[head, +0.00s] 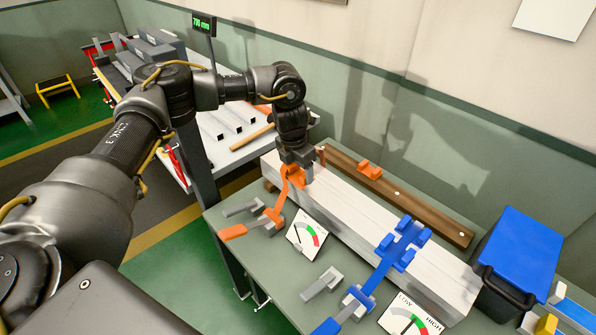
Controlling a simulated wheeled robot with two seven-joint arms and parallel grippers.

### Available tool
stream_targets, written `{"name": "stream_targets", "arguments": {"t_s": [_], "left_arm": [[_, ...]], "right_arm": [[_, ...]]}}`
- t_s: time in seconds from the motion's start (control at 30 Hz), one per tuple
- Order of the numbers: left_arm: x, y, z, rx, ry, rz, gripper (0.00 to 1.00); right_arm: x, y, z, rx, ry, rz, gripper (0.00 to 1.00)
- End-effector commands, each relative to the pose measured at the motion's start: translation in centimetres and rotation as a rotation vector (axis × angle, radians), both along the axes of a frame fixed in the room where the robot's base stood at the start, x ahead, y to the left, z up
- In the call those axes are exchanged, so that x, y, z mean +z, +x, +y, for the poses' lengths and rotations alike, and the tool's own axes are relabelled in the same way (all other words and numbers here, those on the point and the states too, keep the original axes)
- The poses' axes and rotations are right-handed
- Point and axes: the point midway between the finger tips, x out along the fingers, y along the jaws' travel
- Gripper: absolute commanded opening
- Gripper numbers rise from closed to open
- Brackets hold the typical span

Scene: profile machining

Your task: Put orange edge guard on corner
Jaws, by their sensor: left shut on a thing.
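My left gripper (296,163) points down at the left end of the pale beam stack (350,209) and is shut on an orange edge guard (298,180), partly hidden by the jaws. The guard is at the stack's near top edge; I cannot tell whether it touches. An orange strap (281,198) runs from beside it down to a ratchet and an orange handle (233,232). A second orange guard (369,170) rests on the brown plank (420,206) behind the stack. My right gripper is not in view.
A blue strap (380,270) with blue guards (402,244) crosses the stack further right. Dial gauges (307,238) and grey brackets (321,284) lie along the green table's front. A blue-lidded bin (520,253) stands at the right. The wall is close behind.

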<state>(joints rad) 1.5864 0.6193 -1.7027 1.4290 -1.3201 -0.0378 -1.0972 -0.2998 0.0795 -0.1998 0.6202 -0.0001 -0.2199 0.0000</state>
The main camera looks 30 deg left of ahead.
Motion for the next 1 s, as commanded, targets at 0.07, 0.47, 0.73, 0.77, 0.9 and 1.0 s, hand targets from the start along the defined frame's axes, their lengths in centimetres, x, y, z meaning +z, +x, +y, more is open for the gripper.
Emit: {"name": "stream_targets", "arguments": {"t_s": [0.07, 0.47, 0.73, 0.77, 0.9, 1.0], "left_arm": [[-0.7, -0.1, 0.0, 0.001, 0.001, 0.004, 0.46], [-1.9, -0.1, 0.0, 0.000, 0.000, 0.000, 0.46], [-2.8, -0.1, 0.0, 0.001, 0.000, 0.001, 0.46], [-2.7, -0.1, 0.0, 0.001, 0.000, 0.000, 0.72], [-2.6, -0.1, 0.0, 0.001, 0.000, 0.001, 0.90], [-2.6, -0.1, 0.0, 0.001, 0.000, 0.001, 0.90]], "right_arm": [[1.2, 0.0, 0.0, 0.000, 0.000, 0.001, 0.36], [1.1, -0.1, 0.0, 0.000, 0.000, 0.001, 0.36], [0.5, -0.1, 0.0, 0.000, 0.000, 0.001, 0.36], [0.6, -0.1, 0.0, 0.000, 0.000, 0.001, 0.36], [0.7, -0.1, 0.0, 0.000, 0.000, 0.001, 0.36], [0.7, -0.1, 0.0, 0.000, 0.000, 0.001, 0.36]]}}
